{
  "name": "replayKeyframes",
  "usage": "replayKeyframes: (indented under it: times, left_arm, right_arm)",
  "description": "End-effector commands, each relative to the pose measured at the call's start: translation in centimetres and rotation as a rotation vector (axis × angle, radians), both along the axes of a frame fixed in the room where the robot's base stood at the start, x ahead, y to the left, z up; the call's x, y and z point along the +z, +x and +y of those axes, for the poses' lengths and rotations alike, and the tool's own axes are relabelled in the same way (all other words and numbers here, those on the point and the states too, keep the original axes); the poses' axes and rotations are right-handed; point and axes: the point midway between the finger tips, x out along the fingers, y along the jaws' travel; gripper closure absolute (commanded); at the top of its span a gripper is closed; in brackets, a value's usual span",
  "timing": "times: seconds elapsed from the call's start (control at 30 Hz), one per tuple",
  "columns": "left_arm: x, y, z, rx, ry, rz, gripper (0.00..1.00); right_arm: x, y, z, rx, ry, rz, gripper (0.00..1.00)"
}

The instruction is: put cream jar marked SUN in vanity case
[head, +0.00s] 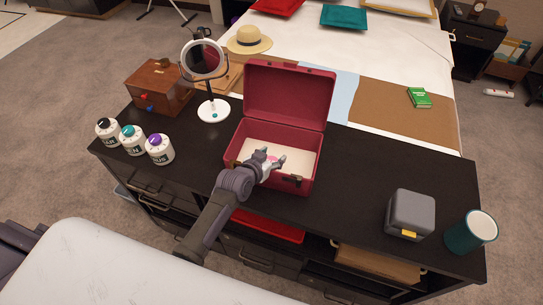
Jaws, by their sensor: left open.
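The vanity case (246,135) is the red box in the middle of the dark counter, its lid raised and its inside cream coloured. My left gripper (273,158) is open at the case's front opening, with its fingers over the interior. A small pink spot shows between the fingers; I cannot tell what it is. Three white jars stand upright at the counter's left end: a black-lidded jar (107,136), a teal-lidded jar (132,147) and a purple-lidded jar (160,155). Their labels are only partly legible, so I cannot tell which reads SUN. My right gripper is out of view.
A wooden box (153,87) and a round mirror (203,60) stand behind the jars. A grey box (409,215) and a teal mug (470,232) stand at the counter's right end. The counter between the case and the grey box is clear. A bed lies behind.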

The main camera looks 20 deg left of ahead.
Motion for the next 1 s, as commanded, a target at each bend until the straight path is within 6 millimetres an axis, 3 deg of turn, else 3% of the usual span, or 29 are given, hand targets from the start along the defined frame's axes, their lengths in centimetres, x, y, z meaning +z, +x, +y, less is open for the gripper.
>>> replayKeyframes:
  times: [0.03, 0.2, 0.27, 0.7, 1.0]
  left_arm:
    - [-1.4, -0.8, -0.2, -0.007, 0.007, 0.032, 0.34]
    - [0.3, -0.8, -0.2, -0.006, 0.005, 0.031, 0.34]
    - [0.3, -1.8, 0.1, -0.005, 0.006, 0.030, 0.34]
    - [5.2, -9.3, 1.8, -0.004, 0.004, 0.019, 0.34]
    - [6.2, -10.7, 2.1, -0.003, 0.002, 0.017, 0.34]
  right_arm:
    - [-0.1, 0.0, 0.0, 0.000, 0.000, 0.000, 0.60]
    - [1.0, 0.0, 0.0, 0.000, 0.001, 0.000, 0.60]
    - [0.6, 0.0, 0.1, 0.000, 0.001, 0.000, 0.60]
    - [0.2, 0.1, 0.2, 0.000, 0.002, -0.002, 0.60]
    - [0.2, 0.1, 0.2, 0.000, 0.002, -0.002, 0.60]
